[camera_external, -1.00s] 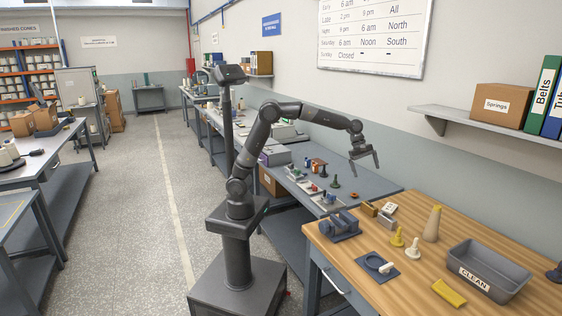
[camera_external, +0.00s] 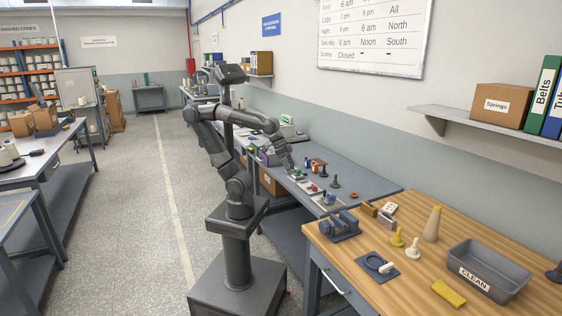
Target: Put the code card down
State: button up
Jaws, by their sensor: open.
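My gripper (camera_external: 289,166) is open, low over the grey bench (camera_external: 350,181) at its left part. Its fingers are small and partly blend with the things around them. No card shows between the fingers. I cannot make out the code card for certain; small pale flat pieces (camera_external: 308,187) lie on the grey bench just right of and below my gripper, among bobbins, and any of them may be it.
Bobbins and small coloured parts (camera_external: 334,182) stand close to my gripper. The wooden table (camera_external: 415,282) in front holds a grey CLEAN bin (camera_external: 487,270), cones and a blue fixture (camera_external: 339,226). The right part of the grey bench is mostly clear.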

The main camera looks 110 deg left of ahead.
jog(key=shift+s+d+f+m, duration=0.1)
jog(key=shift+s+f+m, duration=0.5)
jog(key=shift+s, duration=0.25)
jog(key=shift+s+d+f+m, duration=0.1)
jog(key=shift+s+f+m, duration=0.45)
jog(key=shift+s, duration=0.25)
jog(key=shift+r, duration=0.15)
